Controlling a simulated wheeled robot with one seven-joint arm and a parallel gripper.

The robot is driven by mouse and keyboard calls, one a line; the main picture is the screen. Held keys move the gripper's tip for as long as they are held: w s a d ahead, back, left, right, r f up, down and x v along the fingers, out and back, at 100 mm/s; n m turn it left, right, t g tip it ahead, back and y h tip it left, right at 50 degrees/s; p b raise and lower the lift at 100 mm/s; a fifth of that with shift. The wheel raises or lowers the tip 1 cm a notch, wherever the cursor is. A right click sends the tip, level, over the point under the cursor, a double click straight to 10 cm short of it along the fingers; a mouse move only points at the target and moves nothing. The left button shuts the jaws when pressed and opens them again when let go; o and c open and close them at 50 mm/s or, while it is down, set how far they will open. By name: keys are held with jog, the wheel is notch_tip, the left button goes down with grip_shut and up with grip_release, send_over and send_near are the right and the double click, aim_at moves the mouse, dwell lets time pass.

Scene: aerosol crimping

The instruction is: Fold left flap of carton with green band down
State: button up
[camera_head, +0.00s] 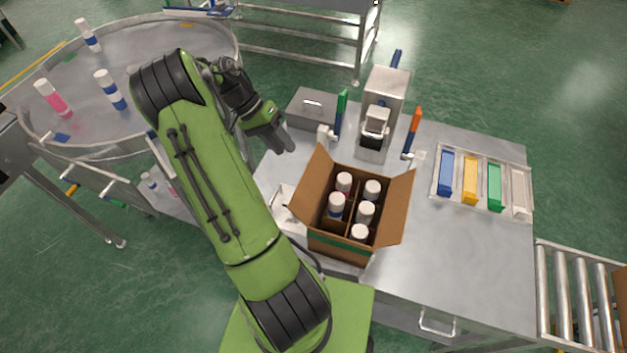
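The open carton (338,247) stands on the metal table and has a green band low on its front side. Several white-capped cans (366,211) stand upright inside it between dividers. Its left flap (313,184) stands up and leans outward. Its right flap (397,207) also stands up and leans outward. My gripper (287,143) is above the table, up and left of the carton, apart from the left flap. Its fingers are small and partly hidden, so I cannot tell how far they are open.
A crimping machine (382,108) and a grey box (312,107) stand behind the carton. Green and orange-topped handles flank the machine. A tray (482,207) of coloured blocks lies right. A round table (60,138) with cans is left. The table's front right is clear.

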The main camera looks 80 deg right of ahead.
aim_at(321, 191)
jog(key=x, duration=1.5)
jog(key=shift+f, duration=0.1)
jog(key=shift+c, duration=0.3)
grip_shut()
dwell(0.4)
